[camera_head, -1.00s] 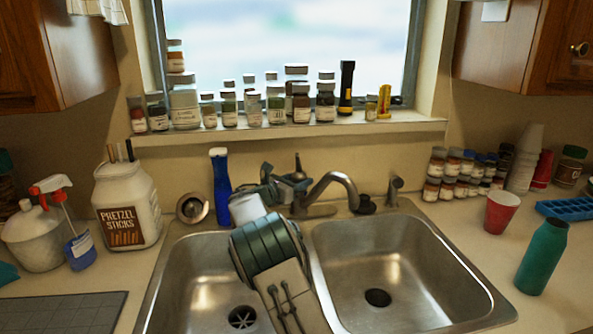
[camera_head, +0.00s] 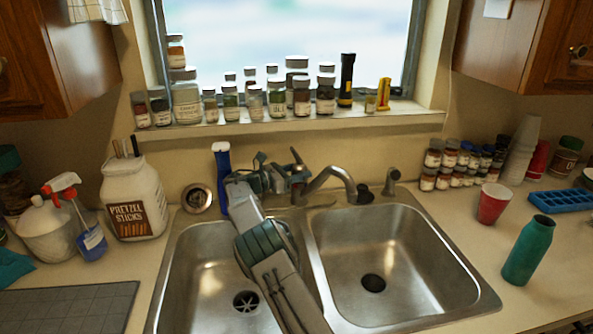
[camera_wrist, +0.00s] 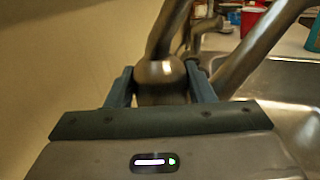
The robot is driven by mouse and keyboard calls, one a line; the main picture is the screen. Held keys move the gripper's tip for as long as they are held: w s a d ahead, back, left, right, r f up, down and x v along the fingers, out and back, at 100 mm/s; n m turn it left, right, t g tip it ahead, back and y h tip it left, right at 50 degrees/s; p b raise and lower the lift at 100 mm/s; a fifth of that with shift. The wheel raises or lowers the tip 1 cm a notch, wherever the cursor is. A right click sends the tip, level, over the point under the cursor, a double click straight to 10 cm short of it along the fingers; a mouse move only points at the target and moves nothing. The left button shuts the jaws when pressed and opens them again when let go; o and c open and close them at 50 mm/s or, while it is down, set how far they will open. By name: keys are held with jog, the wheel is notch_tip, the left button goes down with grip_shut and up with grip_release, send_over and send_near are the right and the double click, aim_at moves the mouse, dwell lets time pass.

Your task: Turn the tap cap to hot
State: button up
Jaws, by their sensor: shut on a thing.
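The tap (camera_head: 335,177) is dull metal, with a curved spout reaching over the right basin and a lever (camera_head: 297,156) on its cap, tilted up and to the left. My gripper (camera_head: 290,181) is at the tap from the left side. In the wrist view, my gripper's two fingers (camera_wrist: 163,88) stand on either side of the rounded tap cap (camera_wrist: 160,75) and are shut on it. The lever rises from the cap at the top of that view, and the spout (camera_wrist: 262,45) runs off to the right. In the head view my gripper partly hides the cap.
Jars line the windowsill (camera_head: 290,130) above. A side fixture (camera_head: 391,182) stands right of the spout. Both sink basins (camera_head: 385,250) are empty. A red cup (camera_head: 493,203) and teal bottle (camera_head: 528,250) stand at the right.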

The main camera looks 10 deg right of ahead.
dwell(0.3)
jog(key=o, duration=0.7)
jog(key=b+v, duration=0.1)
jog(key=v, duration=0.6)
jog(key=shift+a+b, duration=0.3)
